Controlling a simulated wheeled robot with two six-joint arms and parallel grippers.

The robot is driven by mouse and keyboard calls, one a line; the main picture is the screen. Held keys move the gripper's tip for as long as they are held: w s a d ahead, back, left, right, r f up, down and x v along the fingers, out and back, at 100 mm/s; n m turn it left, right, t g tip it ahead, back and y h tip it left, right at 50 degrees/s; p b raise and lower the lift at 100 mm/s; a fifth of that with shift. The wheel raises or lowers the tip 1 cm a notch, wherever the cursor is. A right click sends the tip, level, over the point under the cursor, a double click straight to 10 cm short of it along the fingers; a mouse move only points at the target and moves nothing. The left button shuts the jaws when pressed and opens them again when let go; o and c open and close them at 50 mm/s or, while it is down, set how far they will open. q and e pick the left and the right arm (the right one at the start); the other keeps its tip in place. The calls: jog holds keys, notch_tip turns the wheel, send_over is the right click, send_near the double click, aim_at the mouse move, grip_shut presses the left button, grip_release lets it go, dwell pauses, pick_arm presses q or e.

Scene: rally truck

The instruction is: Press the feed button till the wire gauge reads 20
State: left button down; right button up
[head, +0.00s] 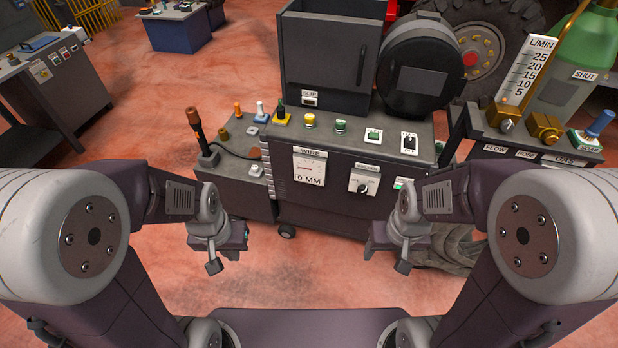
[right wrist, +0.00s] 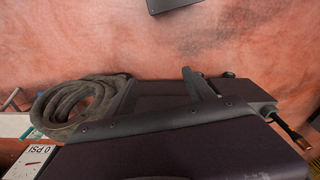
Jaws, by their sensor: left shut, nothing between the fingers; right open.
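The wire gauge (head: 309,167) is a white panel marked WIRE on the front of the dark welding machine (head: 330,195), and it reads 0 MM. My right gripper (head: 382,244) is open and empty, low in front of the machine's right part. Neither touches a control.
A rotary knob (head: 362,182) and a green-lit switch (head: 402,184) are on the machine's front. A torch (head: 200,134) stands at its left. A gas stand with a flow gauge (head: 527,70) is at right.

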jog(key=shift+w, duration=0.1)
grip_shut()
dwell(1.5)
